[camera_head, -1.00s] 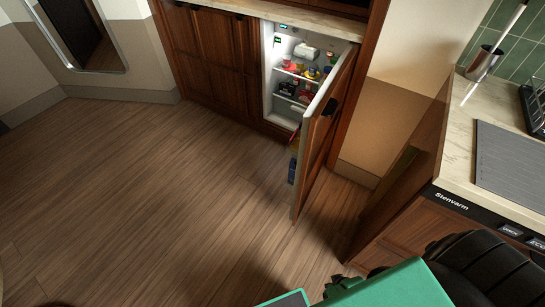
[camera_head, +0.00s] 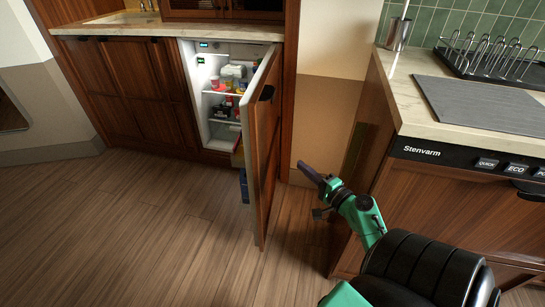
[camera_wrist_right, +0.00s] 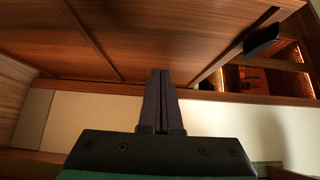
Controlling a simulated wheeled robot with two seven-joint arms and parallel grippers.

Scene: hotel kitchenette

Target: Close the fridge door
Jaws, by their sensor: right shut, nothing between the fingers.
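The fridge door (camera_head: 266,150) is a wooden panel, hinged on the right side of the lit fridge (camera_head: 215,100), and stands wide open toward me. A dark handle (camera_head: 267,93) sits high on its outer face. My right gripper (camera_head: 308,171) is shut and empty, just to the right of the door in the head view. Any contact with the door cannot be told. In the right wrist view, the shut fingers (camera_wrist_right: 161,85) point toward a wooden panel (camera_wrist_right: 150,40) with a dark handle (camera_wrist_right: 262,40), which looks like the door's outer face. My left gripper is not in view.
A counter (camera_head: 480,120) with a grey mat, a black rack (camera_head: 490,58) and a metal cup (camera_head: 398,34) stands at the right, close to my right arm. Cabinets (camera_head: 120,95) flank the fridge at the left. The wooden floor (camera_head: 120,230) before them is clear.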

